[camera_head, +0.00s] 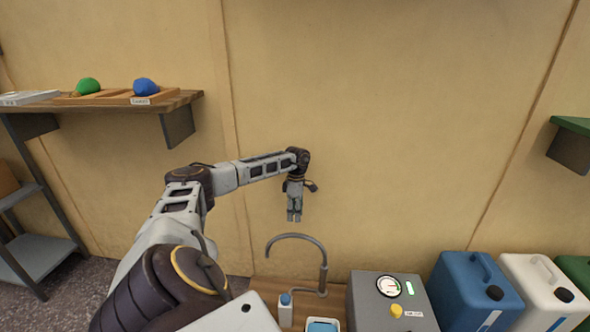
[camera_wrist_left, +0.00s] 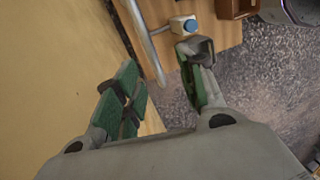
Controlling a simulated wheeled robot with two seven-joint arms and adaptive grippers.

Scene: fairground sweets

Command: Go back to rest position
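My left gripper (camera_head: 294,217) hangs fingers-down at the end of my outstretched left arm, in front of the tan wall and above the curved tap in the picture. In the left wrist view its two green-padded fingers (camera_wrist_left: 160,78) stand apart, with nothing between them. My right gripper is in neither view.
A wooden shelf (camera_head: 190,98) at left carries green and blue lumps. The upper middle is bare wall.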

